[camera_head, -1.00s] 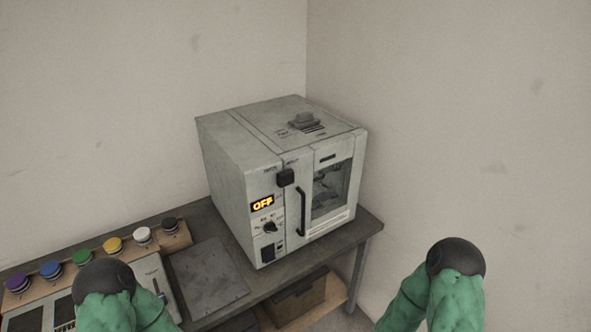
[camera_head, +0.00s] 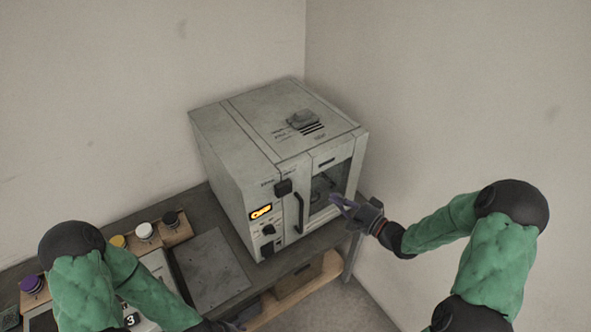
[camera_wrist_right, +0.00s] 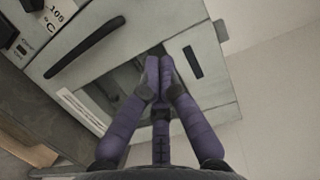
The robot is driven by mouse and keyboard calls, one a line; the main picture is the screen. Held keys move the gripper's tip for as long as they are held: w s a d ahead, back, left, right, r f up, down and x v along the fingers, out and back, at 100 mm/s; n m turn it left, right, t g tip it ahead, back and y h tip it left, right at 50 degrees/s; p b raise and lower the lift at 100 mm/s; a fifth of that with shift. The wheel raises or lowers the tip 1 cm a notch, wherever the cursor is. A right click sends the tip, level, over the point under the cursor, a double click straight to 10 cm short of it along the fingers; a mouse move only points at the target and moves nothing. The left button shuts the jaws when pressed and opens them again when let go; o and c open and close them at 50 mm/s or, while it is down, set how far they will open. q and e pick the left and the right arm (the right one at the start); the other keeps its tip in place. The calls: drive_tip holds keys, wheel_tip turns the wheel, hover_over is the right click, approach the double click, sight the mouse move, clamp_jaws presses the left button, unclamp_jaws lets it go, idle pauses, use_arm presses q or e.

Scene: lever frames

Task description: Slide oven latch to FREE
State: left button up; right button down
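The oven (camera_head: 225,165) is a grey-white box on a dark table. A black block (camera_head: 283,187), apparently the latch, sits high on its front, left of the door, above and left of the long black door handle (camera_head: 299,212). Small labels above the block are too small to read. My right gripper (camera_head: 337,202) is in front of the lower right of the door window, apart from the latch. In the right wrist view its purple fingers (camera_wrist_right: 159,62) are together with nothing seen between them. My left gripper is at the bottom edge, mostly cut off.
A grey slotted fitting (camera_head: 303,120) is on the oven top. The amber display (camera_head: 260,212) and a knob are on the left front panel. A flat grey plate (camera_head: 212,268) lies left of the oven. Coloured buttons stand further left. A wall is close on the right.

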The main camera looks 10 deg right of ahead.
sight(293, 179)
drive_tip(key=shift+d+r, duration=0.1)
drive_tip(key=shift+r, duration=0.65)
drive_tip(key=shift+w, duration=0.1)
drive_tip(key=p+x, duration=0.1)
drive_tip(key=x, duration=0.9)
drive_tip(key=shift+r, duration=0.2)
drive_tip(key=a, duration=0.1)
drive_tip(key=s+a+p, duration=0.1)
drive_tip(key=a, duration=0.1)
drive_tip(key=shift+s+a, duration=0.3)
drive_tip(key=shift+a, duration=0.2)
